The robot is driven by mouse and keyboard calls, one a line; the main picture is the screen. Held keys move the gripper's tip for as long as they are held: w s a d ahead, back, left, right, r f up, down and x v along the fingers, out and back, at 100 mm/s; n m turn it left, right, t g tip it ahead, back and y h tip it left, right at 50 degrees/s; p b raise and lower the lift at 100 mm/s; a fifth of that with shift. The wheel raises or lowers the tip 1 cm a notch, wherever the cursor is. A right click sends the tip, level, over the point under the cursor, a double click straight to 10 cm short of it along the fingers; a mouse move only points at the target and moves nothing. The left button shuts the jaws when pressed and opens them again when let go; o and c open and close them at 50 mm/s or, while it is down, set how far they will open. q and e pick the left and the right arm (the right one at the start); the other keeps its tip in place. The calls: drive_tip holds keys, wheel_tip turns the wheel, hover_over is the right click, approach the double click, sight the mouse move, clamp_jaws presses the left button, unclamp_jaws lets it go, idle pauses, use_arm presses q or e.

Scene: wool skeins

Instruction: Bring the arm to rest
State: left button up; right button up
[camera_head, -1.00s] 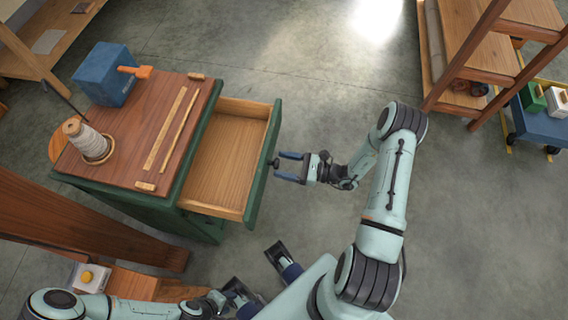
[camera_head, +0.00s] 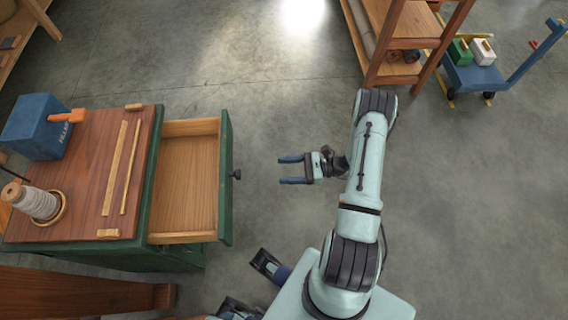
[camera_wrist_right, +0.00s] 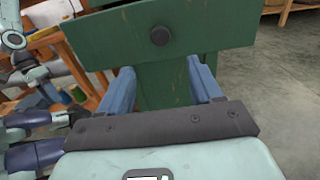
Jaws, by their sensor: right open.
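My right gripper (camera_head: 281,170) is open and empty over the floor, right of the green cabinet's open drawer (camera_head: 226,200). Its two blue fingers point left toward the drawer's dark knob (camera_head: 236,174), with a clear gap between. In the right wrist view the open fingers (camera_wrist_right: 160,72) stand apart in front of the green drawer front (camera_wrist_right: 205,30) and its round knob (camera_wrist_right: 160,36), and hold nothing. My right arm bends from the bottom of the head view. My left gripper's jaws cannot be made out.
The open drawer is empty and juts into the floor space. On the cabinet top (camera_head: 85,175) are a blue box (camera_head: 37,125), a wound spool (camera_head: 35,203) and wooden strips. A wooden shelf (camera_head: 385,75) and a blue cart (camera_head: 473,76) stand at the back right. Floor right of my arm is clear.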

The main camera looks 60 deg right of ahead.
drive_tip(key=shift+a, duration=0.1)
idle(0.3)
drive_tip(key=s+a+f+n+g+h+p, duration=0.1)
drive_tip(key=s+a+f+n+g+p, duration=0.2)
drive_tip(key=s+a+n+g, duration=0.5)
drive_tip(key=s+a+f+n+g+h+p, duration=0.1)
drive_tip(key=s+a+f+n+g+p, duration=0.25)
drive_tip(key=a+n+g, duration=0.6)
drive_tip(key=w+a+n+t+h+p, duration=0.2)
drive_tip(key=w+a+n+h, duration=0.2)
drive_tip(key=a+n+h, duration=0.1)
drive_tip(key=shift+w+a+r+n+p, duration=0.15)
drive_tip(key=shift+a+r+n+p, duration=0.3)
drive_tip(key=shift+n, duration=0.5)
